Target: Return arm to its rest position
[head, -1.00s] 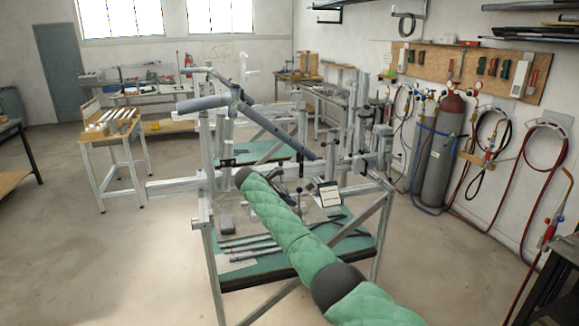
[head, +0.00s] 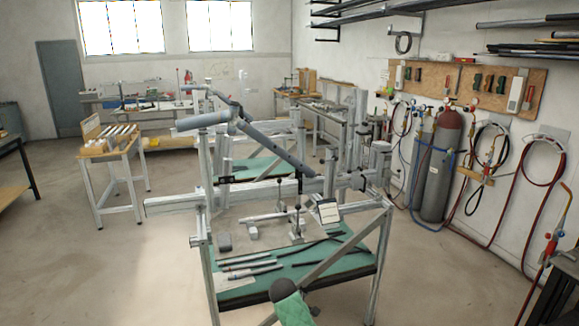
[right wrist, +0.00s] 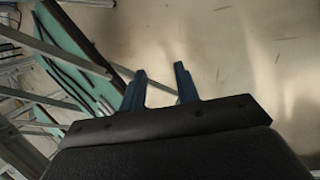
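My right arm, in a green quilted sleeve (head: 293,308), shows only at the bottom edge of the head view, low in front of the frame jig (head: 160,203). Its gripper is outside the head view. In the right wrist view my right gripper (right wrist: 160,86) has two dark blue fingers held apart, with nothing between them. It points over bare floor, with the jig's green shelf to its left. My left gripper is not in view.
The jig carries a grey tube frame (head: 270,145). Its green lower shelf (head: 345,266) holds several tubes. A wooden-topped stand (head: 108,150) is at the left. Gas cylinders (head: 440,165) stand along the right wall. The floor at left and right front is open.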

